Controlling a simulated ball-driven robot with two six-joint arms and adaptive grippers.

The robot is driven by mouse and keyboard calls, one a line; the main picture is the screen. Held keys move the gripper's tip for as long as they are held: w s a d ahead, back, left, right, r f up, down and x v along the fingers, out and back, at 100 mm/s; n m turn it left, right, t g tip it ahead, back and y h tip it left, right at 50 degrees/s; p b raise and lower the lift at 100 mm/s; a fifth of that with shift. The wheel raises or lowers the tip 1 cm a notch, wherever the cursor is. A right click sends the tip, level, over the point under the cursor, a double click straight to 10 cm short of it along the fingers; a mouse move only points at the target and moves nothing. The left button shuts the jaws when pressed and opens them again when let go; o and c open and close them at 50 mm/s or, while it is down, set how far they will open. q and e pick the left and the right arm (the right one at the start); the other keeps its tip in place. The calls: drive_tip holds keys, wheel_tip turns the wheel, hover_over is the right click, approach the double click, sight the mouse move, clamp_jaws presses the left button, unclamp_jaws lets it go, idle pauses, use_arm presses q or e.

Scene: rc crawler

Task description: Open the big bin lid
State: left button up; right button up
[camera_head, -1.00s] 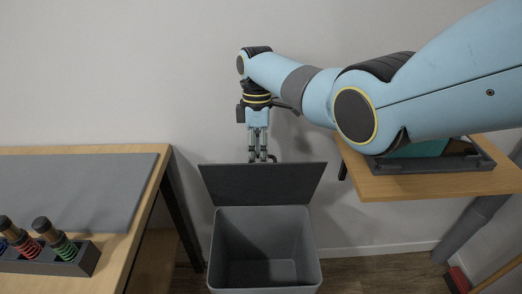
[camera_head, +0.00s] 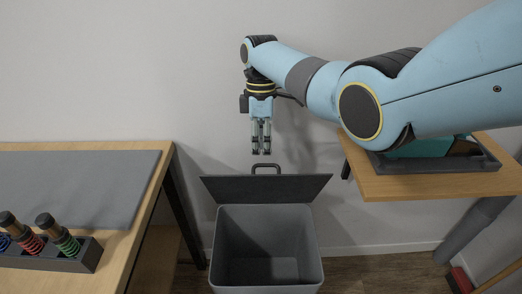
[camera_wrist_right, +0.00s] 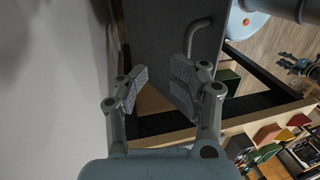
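The big grey bin (camera_head: 266,243) stands on the floor between two tables, its inside showing and empty. Its dark lid (camera_head: 265,188) is raised at the back edge of the bin, leaning back towards the wall. A dark loop handle (camera_head: 267,166) sticks up from the lid's upper edge. My right gripper (camera_head: 261,152) points down just above the handle, apart from it. In the right wrist view the gripper (camera_wrist_right: 157,88) has its fingers apart with nothing between them, and the handle (camera_wrist_right: 198,35) shows beyond them on the lid (camera_wrist_right: 160,40). My left gripper is out of view.
A wooden table (camera_head: 150,205) with a grey mat (camera_head: 75,185) and a rack (camera_head: 65,260) of coloured-spring parts stands at the left. A wooden table (camera_head: 420,187) holding a dark tray stands at the right. The wall is close behind the lid.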

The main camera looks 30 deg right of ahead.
drive_tip(key=a+v, duration=0.1)
drive_tip(key=v, duration=0.9)
drive_tip(key=shift+d+r, duration=0.15)
drive_tip(key=shift+d, duration=0.3)
